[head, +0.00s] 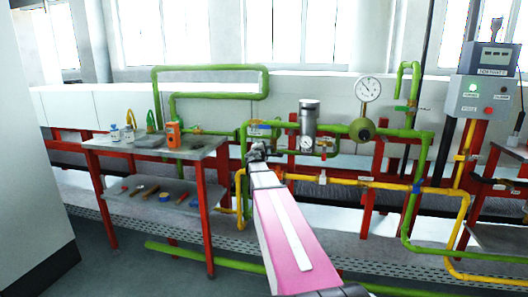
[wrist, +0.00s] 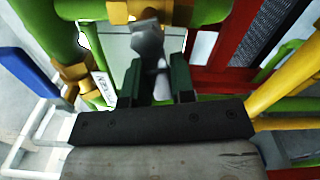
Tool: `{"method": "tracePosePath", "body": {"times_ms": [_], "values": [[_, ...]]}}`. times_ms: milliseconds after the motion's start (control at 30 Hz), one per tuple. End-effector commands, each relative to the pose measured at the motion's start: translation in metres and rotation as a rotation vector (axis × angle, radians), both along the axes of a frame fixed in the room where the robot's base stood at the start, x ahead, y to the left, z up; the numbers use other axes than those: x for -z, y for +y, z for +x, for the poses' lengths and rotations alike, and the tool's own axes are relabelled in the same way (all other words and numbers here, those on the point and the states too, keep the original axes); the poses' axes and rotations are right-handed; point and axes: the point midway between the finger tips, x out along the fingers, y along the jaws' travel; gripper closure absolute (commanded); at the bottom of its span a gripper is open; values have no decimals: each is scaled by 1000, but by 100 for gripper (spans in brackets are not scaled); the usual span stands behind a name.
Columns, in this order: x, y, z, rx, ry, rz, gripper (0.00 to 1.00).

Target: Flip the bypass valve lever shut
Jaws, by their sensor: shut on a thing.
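My gripper (head: 257,151) is at the green and yellow pipework left of the grey cylinder. In the wrist view its two dark green fingers (wrist: 157,85) are shut on a grey lever (wrist: 148,42), whose blunt, faceted end sticks out beyond them. Brass fittings (wrist: 133,10) on a green pipe sit just behind this lever. The fingers hide its lower part. Its label does not show, so I cannot confirm from lettering that it is the bypass valve lever. In the head view, my gripper hides most of it.
A blue handle (wrist: 28,58) and a brass fitting with a white tag (wrist: 103,89) are left of the fingers. A yellow pipe (wrist: 285,85) is close on the right. A red-legged bench (head: 100,143) with tools stands left; a control box (head: 487,97) stands right.

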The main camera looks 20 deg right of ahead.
Motion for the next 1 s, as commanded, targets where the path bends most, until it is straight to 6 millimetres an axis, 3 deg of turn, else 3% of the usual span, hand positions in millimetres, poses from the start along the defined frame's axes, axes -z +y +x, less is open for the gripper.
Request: {"method": "tracePosePath", "body": {"times_ms": [400, 967, 1000], "values": [[-9, 1, 0, -1, -119, 178, 100], [-10, 1, 0, -2, -141, 213, 100], [-10, 1, 0, -2, -141, 213, 73]]}}
